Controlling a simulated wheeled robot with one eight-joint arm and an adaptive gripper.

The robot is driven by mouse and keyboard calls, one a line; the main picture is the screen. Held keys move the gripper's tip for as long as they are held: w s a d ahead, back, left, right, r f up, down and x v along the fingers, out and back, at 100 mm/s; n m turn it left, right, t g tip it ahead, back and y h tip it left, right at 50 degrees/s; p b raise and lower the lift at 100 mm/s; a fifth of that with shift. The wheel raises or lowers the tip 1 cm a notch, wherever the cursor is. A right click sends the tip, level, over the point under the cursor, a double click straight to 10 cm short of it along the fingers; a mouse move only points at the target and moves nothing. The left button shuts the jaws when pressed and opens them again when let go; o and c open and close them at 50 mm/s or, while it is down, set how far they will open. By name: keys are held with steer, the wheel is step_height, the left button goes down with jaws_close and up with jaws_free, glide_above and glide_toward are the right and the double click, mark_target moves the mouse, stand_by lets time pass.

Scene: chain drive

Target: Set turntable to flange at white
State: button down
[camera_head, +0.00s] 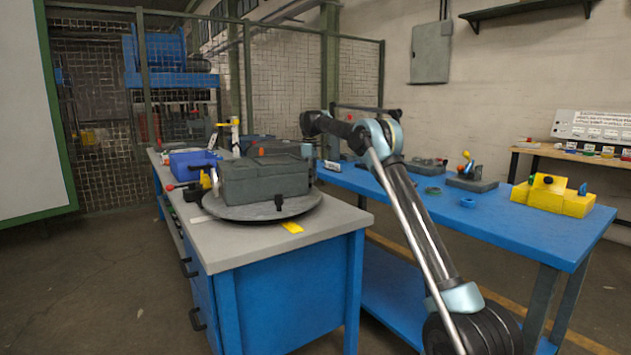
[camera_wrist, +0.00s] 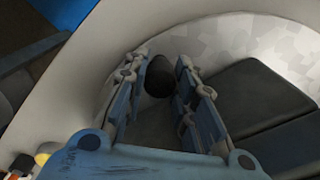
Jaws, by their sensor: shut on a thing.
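The turntable is a round grey disc (camera_head: 240,212) on the grey-topped bench in the head view, with a dark grey housing (camera_head: 265,181) on it. A short dark knob (camera_head: 279,201) shows at its near edge. A white mark (camera_head: 199,219) lies on the bench left of the disc and a yellow mark (camera_head: 292,227) at its near right. In the wrist view, my gripper (camera_wrist: 157,90) is shut on a black knob (camera_wrist: 159,76) beside the pale curved rim. The housing (camera_wrist: 266,115) is to the right there.
A blue bin (camera_head: 193,165) and a yellow part with a red knob (camera_head: 205,180) stand left of the turntable. A blue table (camera_head: 480,214) to the right carries a yellow block (camera_head: 552,196) and small parts. The bench's near corner is clear.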

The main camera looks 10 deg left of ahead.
steer(key=shift+w+a+n, duration=0.8)
steer(key=shift+w+a, duration=0.15)
steer(key=shift+w, duration=0.4)
steer(key=c, duration=1.3)
jaws_free()
